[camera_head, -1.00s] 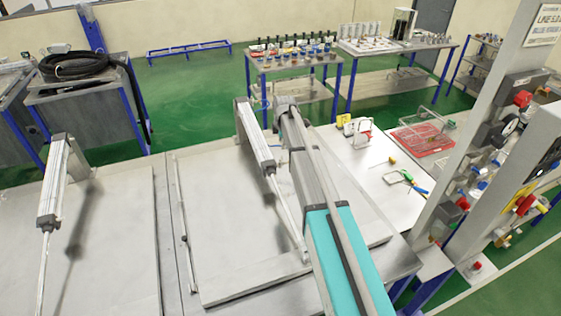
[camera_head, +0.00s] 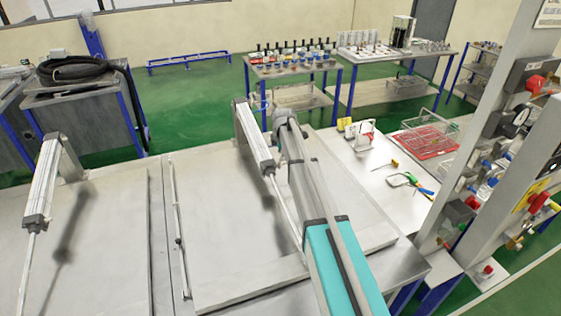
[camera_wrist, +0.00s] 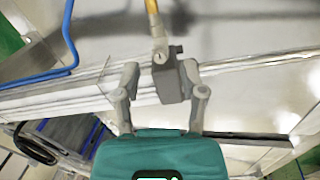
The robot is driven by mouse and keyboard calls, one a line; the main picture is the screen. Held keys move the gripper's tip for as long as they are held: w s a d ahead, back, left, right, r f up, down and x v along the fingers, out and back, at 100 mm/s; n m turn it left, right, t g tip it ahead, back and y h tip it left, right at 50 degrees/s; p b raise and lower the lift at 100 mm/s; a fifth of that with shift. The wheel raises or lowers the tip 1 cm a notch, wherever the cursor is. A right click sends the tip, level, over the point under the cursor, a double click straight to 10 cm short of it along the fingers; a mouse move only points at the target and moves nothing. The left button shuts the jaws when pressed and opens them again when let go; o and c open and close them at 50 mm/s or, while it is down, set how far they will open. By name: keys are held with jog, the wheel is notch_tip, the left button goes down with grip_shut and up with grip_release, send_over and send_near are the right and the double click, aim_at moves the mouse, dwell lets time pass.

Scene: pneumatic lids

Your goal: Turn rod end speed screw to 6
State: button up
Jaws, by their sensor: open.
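A pneumatic cylinder (camera_head: 253,138) stands tilted on the middle lid (camera_head: 225,215), its thin rod running down beside my arm. In the wrist view my gripper (camera_wrist: 158,86) is open, its two fingers on either side of a small dark grey block (camera_wrist: 170,82). I cannot tell whether the fingers touch it. A yellow-orange fitting (camera_wrist: 152,8) with a grey end lies just above the block. I cannot make out the rod end speed screw or its setting. In the head view my gripper is hidden.
A second cylinder (camera_head: 40,180) stands on the left lid. A blue tube (camera_wrist: 66,40) curves at the upper left of the wrist view. A valve post (camera_head: 500,140) stands at the right.

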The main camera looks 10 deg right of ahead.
jog(key=shift+w+f+b, duration=0.15)
jog(key=shift+f+b, duration=0.5)
jog(key=shift+f, duration=0.25)
grip_shut()
